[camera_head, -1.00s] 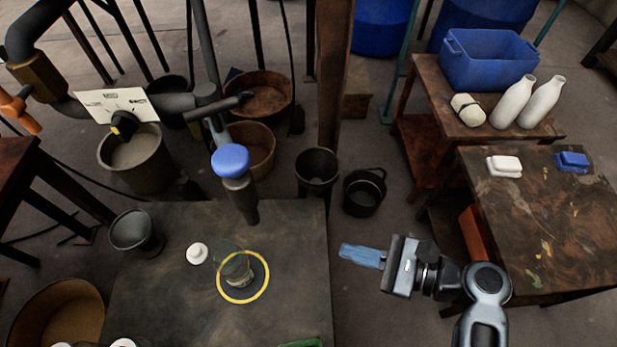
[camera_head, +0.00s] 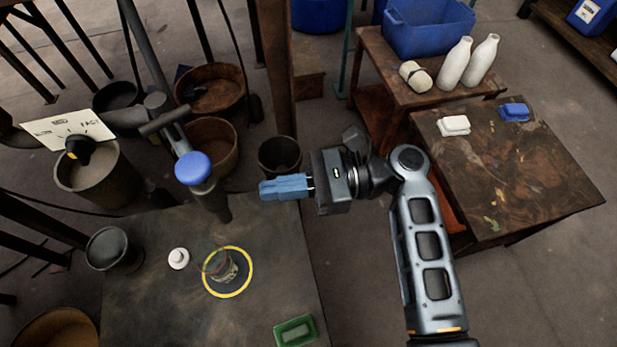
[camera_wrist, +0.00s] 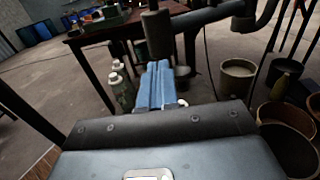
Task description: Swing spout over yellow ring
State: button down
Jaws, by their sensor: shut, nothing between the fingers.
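The spout (camera_head: 213,202) is a dark pipe with a blue round cap (camera_head: 193,168). Its lower end hangs near the table's far edge, behind the yellow ring and not above it. The yellow ring (camera_head: 247,281) is marked on the dark table, with a clear glass vessel (camera_head: 221,266) inside it. My gripper (camera_head: 265,190) is shut and empty, its blue fingers pointing left toward the spout with a gap between. In the wrist view, the fingers (camera_wrist: 156,86) point toward a dark upright cylinder (camera_wrist: 157,36) that looks like the spout.
A white lidded jar (camera_head: 179,258) stands left of the ring. A green tray (camera_head: 295,332) lies at the table's near right. A dark post (camera_head: 277,70) rises behind my gripper. Buckets (camera_head: 280,156) stand on the floor behind the table. A side table (camera_head: 520,185) is at right.

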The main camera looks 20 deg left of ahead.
aim_at(225, 198)
jog(key=shift+x, duration=2.55)
jog(key=shift+s+a+r+p, duration=0.1)
jog(key=shift+s+p, duration=0.15)
jog(key=shift+p, duration=0.35)
jog(key=s+a+m+t+y+p, duration=0.1)
jog(key=s+a+m+t+p, duration=0.1)
jog(key=s+a+p, duration=0.3)
jog(key=s+t+p, duration=0.1)
jog(key=s, duration=0.1)
jog(key=shift+s+a+t+p, duration=0.3)
jog(key=shift+p, duration=0.05)
jog(key=shift+s, duration=0.1)
